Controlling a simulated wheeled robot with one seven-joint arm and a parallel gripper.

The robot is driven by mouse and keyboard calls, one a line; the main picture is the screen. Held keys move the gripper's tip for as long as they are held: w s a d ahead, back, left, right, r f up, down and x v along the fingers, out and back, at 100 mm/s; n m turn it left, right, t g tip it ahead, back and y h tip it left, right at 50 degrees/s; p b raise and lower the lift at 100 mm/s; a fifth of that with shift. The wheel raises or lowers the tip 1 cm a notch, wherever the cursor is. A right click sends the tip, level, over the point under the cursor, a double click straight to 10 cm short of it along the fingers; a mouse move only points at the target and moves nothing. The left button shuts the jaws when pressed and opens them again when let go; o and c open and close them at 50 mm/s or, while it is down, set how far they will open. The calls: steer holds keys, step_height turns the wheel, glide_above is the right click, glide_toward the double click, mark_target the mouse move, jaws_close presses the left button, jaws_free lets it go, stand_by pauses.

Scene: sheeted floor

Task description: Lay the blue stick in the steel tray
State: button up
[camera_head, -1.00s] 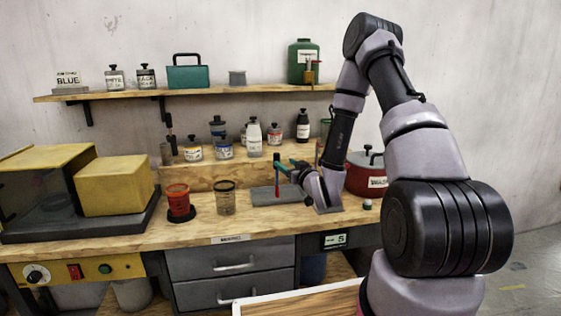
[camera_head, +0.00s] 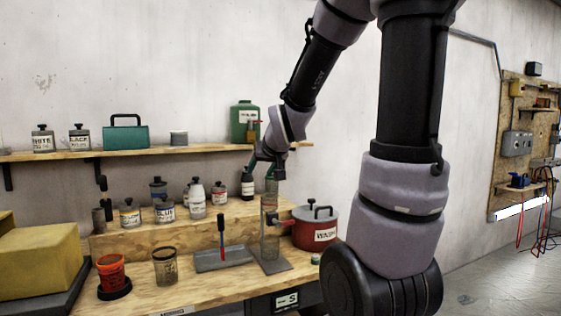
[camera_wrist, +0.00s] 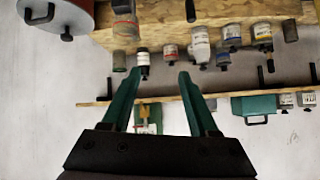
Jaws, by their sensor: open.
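The grey steel tray (camera_head: 207,264) lies flat on the workbench. No wholly blue stick can be made out. My gripper (camera_head: 272,182) is up and to the right of the stick, apart from it, over a tall clear cylinder. In the wrist view its teal fingers (camera_wrist: 157,74) are spread with nothing between them; the stick is not visible there.
The clear cylinder (camera_head: 269,240) stands on a grey plate right of the tray, close to a red pot (camera_head: 318,233). A glass jar (camera_head: 165,267) and a red cup (camera_head: 111,271) stand left. Several bottles line the raised wooden step (camera_head: 150,242) behind.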

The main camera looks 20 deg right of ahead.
steer(key=s+a+r+m+g+y, duration=0.1)
steer(key=s+r+g, duration=0.1)
steer(key=s, duration=0.8)
steer(key=s+a+r+m+g+y, duration=0.1)
steer(key=s+r, duration=0.2)
steer(key=s, duration=0.7)
steer(key=shift+s+a+r+g, duration=0.35)
steer(key=shift+a+r+g, duration=0.05)
